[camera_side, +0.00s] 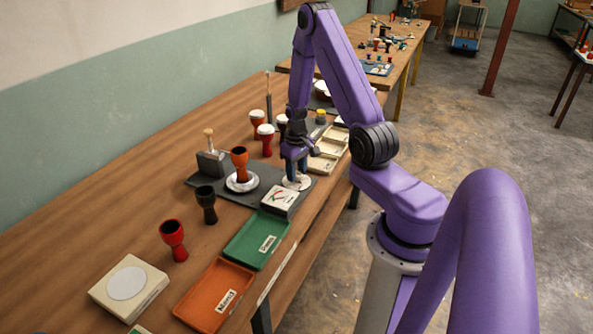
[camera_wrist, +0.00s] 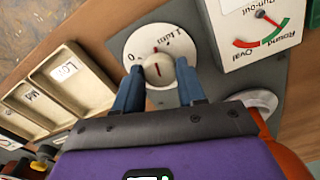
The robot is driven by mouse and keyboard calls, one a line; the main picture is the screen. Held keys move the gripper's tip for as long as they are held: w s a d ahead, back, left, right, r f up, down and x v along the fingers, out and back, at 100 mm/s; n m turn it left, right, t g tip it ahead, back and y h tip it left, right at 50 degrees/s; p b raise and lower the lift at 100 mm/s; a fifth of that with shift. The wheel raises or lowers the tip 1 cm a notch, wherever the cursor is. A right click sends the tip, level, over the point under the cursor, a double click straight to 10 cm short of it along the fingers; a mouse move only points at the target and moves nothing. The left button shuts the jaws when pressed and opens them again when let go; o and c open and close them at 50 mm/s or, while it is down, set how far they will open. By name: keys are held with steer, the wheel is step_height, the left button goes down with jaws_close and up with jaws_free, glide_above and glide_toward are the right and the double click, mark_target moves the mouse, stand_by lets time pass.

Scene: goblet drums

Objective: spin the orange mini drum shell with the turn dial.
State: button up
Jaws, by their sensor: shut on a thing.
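The orange mini drum shell (camera_side: 239,163) stands upright on a white round plate (camera_side: 242,185) on the grey base. An orange edge beside a pale disc shows at the lower right of the wrist view, mostly hidden by my gripper. The turn dial (camera_side: 299,184) is a white disc at the base's right; in the wrist view the dial (camera_wrist: 140,44) carries "0" and "1/min" marks. Its round pale knob (camera_wrist: 158,72) has a red line. My gripper (camera_wrist: 160,76) is shut on this knob, one blue finger on each side. My gripper (camera_side: 297,172) points down in the side view.
A run-out gauge (camera_side: 280,197) with a red and green arc stands beside the dial. A post-like stand (camera_side: 210,160) is behind the orange shell. Black (camera_side: 206,203) and red (camera_side: 173,240) goblets, green (camera_side: 244,254) and orange (camera_side: 190,306) trays are nearer. Cream labelled trays (camera_wrist: 75,78) lie beyond.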

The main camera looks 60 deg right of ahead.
mark_target(297, 173)
steer(key=m, duration=0.7)
stand_by(0.6)
steer(key=o, duration=1.1)
steer(key=shift+c, duration=0.2)
step_height(297, 173, up, 18)
steer(key=shift+f, duration=0.25)
steer(key=shift+a, duration=0.1)
